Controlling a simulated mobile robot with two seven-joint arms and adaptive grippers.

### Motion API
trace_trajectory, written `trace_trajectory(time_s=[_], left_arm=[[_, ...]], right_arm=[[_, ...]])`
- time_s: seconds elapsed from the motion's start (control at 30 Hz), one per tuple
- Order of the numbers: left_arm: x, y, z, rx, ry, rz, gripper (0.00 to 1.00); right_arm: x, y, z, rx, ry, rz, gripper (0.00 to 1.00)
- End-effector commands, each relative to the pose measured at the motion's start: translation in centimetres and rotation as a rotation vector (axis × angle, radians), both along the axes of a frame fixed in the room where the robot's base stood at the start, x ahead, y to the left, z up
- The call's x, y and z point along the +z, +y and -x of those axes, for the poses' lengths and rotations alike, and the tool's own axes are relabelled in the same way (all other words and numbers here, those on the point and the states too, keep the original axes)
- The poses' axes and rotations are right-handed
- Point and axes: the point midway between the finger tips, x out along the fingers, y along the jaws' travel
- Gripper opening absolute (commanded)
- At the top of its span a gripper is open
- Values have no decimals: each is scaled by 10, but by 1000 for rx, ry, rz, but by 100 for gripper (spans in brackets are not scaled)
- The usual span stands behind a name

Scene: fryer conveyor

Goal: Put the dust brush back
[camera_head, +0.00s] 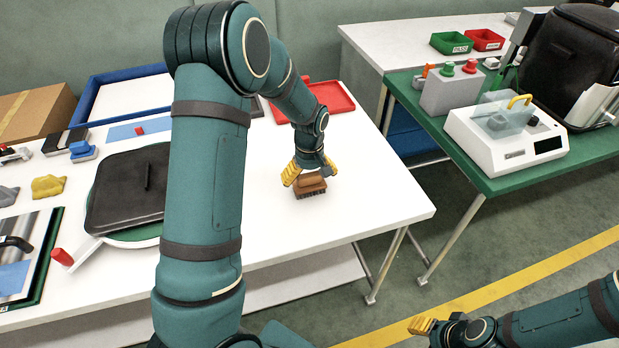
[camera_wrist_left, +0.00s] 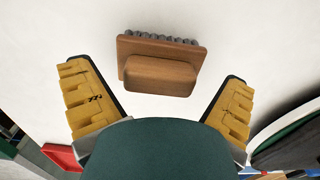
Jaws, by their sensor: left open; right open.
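The dust brush (camera_head: 310,185) has a brown wooden body and dark bristles. It rests on the white table near its right end. In the left wrist view the dust brush (camera_wrist_left: 160,66) lies ahead of the fingertips, its bristles toward the top. My left gripper (camera_head: 309,174) is open right above and beside the brush. In the left wrist view its yellow fingers (camera_wrist_left: 158,100) stand apart, one on each side of the brush handle, with gaps between. My right gripper (camera_head: 424,325) is open and empty over the floor at the lower right.
A red tray (camera_head: 335,97) and a blue-rimmed tray (camera_head: 88,92) lie at the table's back. A black pan-like lid (camera_head: 125,190) sits at left. A green table (camera_head: 490,180) with a white machine (camera_head: 505,143) stands at right. The white tabletop around the brush is clear.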

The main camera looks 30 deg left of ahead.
Motion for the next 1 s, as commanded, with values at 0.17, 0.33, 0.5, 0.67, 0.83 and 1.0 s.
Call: trace_trajectory(time_s=[0.17,0.33,0.5,0.67,0.83,1.0], left_arm=[[36,0,-1,0,-6,0,100],[72,0,-1,0,-6,0,100],[98,0,-1,0,-4,0,100],[111,0,-1,0,-3,0,100],[113,0,0,0,-1,0,100],[113,0,0,0,-1,0,100]], right_arm=[[9,0,2,0,4,-1,44],[17,0,3,2,7,-1,44],[22,1,4,3,9,-2,44],[24,1,5,2,12,-3,44],[24,1,5,2,12,-3,44],[24,1,5,2,12,-3,44]])
